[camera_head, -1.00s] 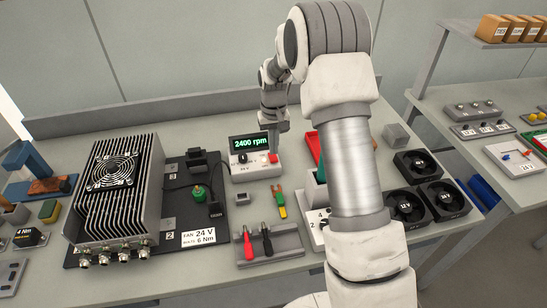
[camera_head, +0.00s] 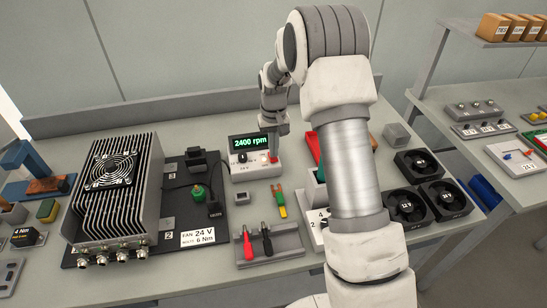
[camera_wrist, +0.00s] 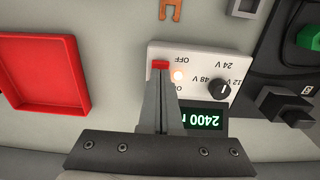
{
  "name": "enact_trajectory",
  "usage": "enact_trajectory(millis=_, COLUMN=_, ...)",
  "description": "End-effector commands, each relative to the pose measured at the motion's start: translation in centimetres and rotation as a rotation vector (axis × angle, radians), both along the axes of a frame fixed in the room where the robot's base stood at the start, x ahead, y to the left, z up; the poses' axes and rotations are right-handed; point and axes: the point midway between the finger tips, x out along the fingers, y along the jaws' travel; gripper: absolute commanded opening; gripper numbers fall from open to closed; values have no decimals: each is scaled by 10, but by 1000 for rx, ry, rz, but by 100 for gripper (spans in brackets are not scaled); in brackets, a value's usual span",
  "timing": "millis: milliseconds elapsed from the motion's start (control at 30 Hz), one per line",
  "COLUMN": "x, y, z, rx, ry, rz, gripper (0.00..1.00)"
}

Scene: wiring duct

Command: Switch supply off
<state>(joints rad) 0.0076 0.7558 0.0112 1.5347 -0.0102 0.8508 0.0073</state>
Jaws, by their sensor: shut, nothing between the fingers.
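The power supply (camera_head: 244,171) is a light box at the back of the bench, with a green display (camera_head: 250,142) reading 2400 rpm. OFF is printed beside the switch. My gripper (camera_wrist: 161,80) is shut and empty, its fingertips right at the red switch; whether they touch it I cannot tell. In the head view my gripper (camera_head: 273,155) stands over the right end of the supply and partly hides the switch.
A finned housing with a fan (camera_head: 112,190) stands on a black plate at left. Several black fans (camera_head: 405,207) lie at right. A red tray (camera_wrist: 45,73) lies beside the supply.

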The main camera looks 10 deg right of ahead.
Motion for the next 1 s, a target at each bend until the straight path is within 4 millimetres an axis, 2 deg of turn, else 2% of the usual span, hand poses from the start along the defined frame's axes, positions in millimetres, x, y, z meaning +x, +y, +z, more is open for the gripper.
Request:
enact_trajectory(millis=767, x=0, y=0, z=-13, rx=0, ry=0, rz=0, gripper=0)
enact_trajectory(millis=1000, x=0, y=0, z=-4, rx=0, ry=0, rz=0, gripper=0)
